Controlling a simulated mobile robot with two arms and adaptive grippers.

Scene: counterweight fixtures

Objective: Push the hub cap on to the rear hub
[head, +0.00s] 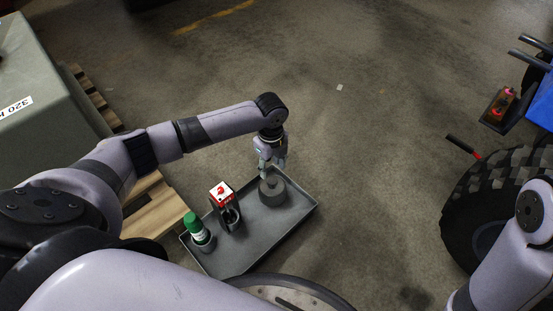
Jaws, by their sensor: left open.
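A dark grey round piece (272,192), which looks like the hub cap, stands in the right part of a grey tray (300,208). My left gripper (271,172) points down just above it, with its fingers open. I cannot tell whether the fingertips touch the piece. A large wheel with a knobbly black tyre (462,212) is at the right edge. The rear hub cannot be made out; my right arm covers part of the wheel. My right gripper is out of view.
A green-capped bottle (199,231) and a dark item with a red and white top (226,207) stand in the tray. A pallet (155,207) and a grey-green block (45,90) are at left. A black and red handle (463,147) juts out near the wheel. The middle floor is clear.

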